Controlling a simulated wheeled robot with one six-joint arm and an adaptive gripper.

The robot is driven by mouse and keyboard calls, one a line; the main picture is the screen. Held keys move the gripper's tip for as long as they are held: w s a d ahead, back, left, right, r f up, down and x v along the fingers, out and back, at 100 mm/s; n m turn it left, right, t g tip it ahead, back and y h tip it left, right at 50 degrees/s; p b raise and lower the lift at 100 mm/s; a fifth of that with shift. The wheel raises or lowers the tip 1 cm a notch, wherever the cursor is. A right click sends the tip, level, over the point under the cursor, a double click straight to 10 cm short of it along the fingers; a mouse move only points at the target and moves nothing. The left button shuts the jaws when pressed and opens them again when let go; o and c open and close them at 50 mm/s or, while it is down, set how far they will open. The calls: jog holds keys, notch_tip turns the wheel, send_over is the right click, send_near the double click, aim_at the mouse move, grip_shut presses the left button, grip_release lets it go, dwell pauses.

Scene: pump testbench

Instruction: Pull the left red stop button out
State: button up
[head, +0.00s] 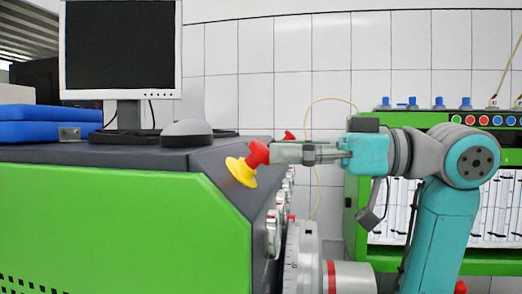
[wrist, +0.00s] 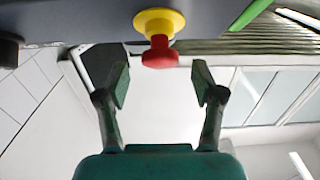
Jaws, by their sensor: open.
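The left red stop button (head: 258,153) has a red head on a yellow base (head: 240,172) on the sloped dark edge of the green bench. My gripper (head: 274,153) reaches in from the right, its tips close to the red head in the head view. In the wrist view the red head (wrist: 160,52) hangs from the yellow base at top centre. There my gripper (wrist: 161,80) is open, its two fingers spread, with the red head just beyond and between the tips. Nothing is held. Whether the fingertips touch the button I cannot tell.
A second red button (head: 289,135) shows partly behind my gripper. A monitor (head: 120,50), a grey mouse-like object (head: 187,133) and a blue case (head: 45,125) stand on the bench (head: 110,220). Round gauges line its right side. A green panel rack (head: 440,125) stands behind my arm.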

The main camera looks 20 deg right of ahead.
aim_at(262, 150)
jog(key=shift+x, duration=1.95)
